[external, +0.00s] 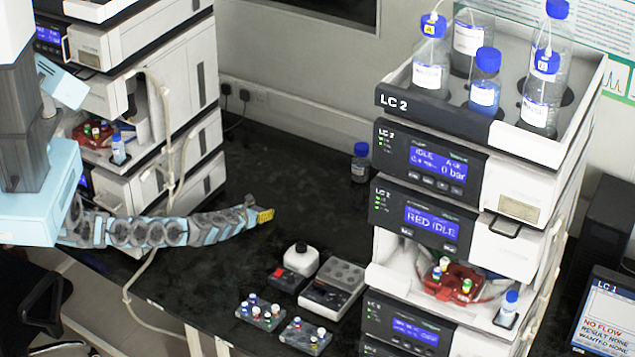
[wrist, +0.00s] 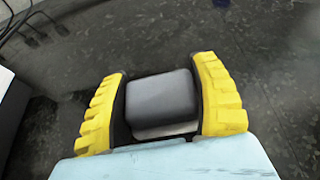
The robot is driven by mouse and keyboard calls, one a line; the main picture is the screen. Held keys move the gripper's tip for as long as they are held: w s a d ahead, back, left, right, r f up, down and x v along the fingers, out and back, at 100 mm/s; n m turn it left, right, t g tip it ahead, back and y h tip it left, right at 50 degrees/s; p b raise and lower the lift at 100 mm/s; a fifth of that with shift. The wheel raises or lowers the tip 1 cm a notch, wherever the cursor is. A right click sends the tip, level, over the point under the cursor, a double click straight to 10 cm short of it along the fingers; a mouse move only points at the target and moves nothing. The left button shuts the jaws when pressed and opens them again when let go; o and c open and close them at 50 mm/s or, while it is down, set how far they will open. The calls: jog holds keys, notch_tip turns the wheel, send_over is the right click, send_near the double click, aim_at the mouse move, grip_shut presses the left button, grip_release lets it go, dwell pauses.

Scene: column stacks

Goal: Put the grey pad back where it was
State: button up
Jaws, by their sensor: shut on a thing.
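My gripper (external: 264,215) reaches over the dark bench from the left in the external view, its yellow fingertips above bare bench between the two instrument stacks. In the wrist view, my gripper (wrist: 160,78) has its two yellow ribbed fingers on either side of the grey pad (wrist: 162,98), a rounded grey block, and is shut on it. The pad is hard to make out at the fingertips in the external view. I cannot tell its exact height above the bench, or which spot it came from.
The LC 2 stack (external: 433,215) stands on the right, another stack (external: 150,90) on the left. A blue-capped bottle (external: 361,165) stands farther back. Bench (external: 300,185) around my gripper is clear.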

jog(key=shift+w+f, duration=0.1)
jog(key=o, duration=1.2)
